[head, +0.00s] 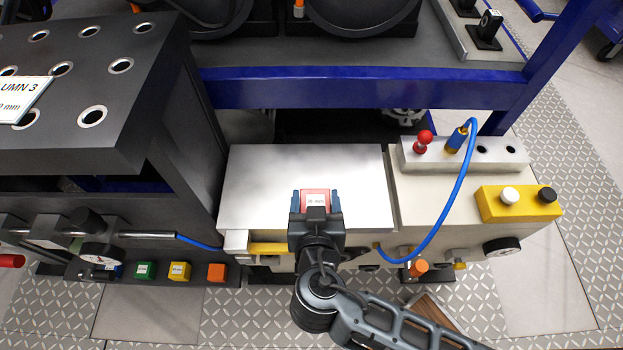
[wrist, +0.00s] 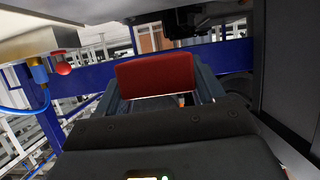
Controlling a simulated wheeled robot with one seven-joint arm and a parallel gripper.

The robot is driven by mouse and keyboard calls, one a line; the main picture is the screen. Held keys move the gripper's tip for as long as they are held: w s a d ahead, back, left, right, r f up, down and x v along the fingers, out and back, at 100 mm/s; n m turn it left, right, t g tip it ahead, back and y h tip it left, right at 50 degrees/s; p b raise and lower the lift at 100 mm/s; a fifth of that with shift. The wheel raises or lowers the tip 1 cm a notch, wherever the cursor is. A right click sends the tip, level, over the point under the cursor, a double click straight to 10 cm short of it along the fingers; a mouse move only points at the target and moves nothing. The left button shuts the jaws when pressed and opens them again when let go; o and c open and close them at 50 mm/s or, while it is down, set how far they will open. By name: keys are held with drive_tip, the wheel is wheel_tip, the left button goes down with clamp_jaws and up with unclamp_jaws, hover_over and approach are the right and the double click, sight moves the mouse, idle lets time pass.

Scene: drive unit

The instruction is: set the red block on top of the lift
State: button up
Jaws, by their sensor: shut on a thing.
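The red block (head: 315,196) has a white label on its upper face and is held between the two blue-grey fingers of my gripper (head: 316,201). In the wrist view the red block (wrist: 155,76) fills the gap between the fingertips. The flat silver plate (head: 270,180), which looks like the top of the lift, lies under and around the block in the head view. My gripper covers part of the plate's front edge.
A dark drilled column (head: 150,110) rises left of the plate. Right of it are a red-knobbed lever (head: 422,143), a blue hose (head: 463,190) and a yellow button box (head: 518,204).

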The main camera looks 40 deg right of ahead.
hover_over(305, 186)
drive_tip(key=s, duration=0.1)
drive_tip(key=f, duration=0.6)
drive_tip(key=shift+s+a, duration=0.15)
drive_tip(key=shift+a, duration=0.25)
drive_tip(key=shift+f, duration=1.95)
drive_tip(key=shift+f, duration=0.25)
drive_tip(key=o, duration=1.3)
drive_tip(key=shift+r, duration=0.1)
drive_tip(key=shift+c, duration=0.2)
drive_tip(key=shift+r, duration=0.15)
drive_tip(key=v, duration=1.2)
